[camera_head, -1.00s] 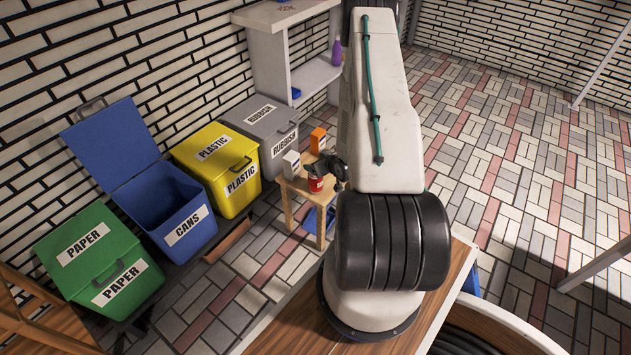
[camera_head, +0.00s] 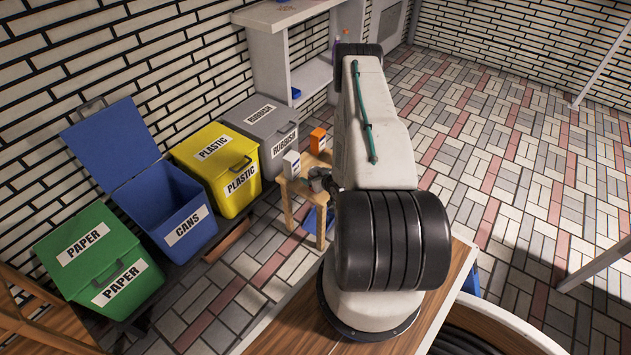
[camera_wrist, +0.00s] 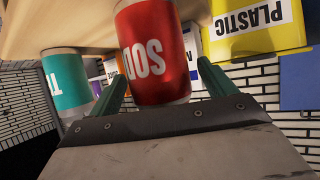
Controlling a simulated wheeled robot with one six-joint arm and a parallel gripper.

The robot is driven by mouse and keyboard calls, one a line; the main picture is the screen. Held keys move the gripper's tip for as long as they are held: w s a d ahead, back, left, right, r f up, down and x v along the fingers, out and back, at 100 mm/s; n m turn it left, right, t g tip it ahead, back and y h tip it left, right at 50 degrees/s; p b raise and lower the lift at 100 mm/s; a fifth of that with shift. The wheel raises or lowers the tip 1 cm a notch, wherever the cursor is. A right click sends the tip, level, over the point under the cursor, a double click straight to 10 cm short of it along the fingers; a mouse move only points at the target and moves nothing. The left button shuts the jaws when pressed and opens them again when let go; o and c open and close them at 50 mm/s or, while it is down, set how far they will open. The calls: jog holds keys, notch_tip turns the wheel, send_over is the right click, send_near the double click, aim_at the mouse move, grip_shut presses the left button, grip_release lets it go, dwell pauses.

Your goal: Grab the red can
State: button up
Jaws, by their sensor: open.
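The red can (camera_wrist: 150,50), with upside-down "SOD" lettering, fills the top middle of the wrist view. My gripper (camera_wrist: 162,72) is open, with one green finger on each side of the can. I cannot tell whether either finger touches it. In the head view my gripper (camera_head: 322,181) is low over the small wooden table (camera_head: 293,187), partly behind my arm. The can is hidden there.
A teal-labelled can (camera_wrist: 67,85) stands left of the red can in the wrist view. A white box (camera_head: 291,164) and an orange box (camera_head: 317,140) stand on the table. Yellow (camera_head: 218,170) and grey (camera_head: 262,135) bins stand behind it.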

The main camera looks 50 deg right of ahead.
jog(key=c, duration=1)
jog(key=shift+c, duration=0.3)
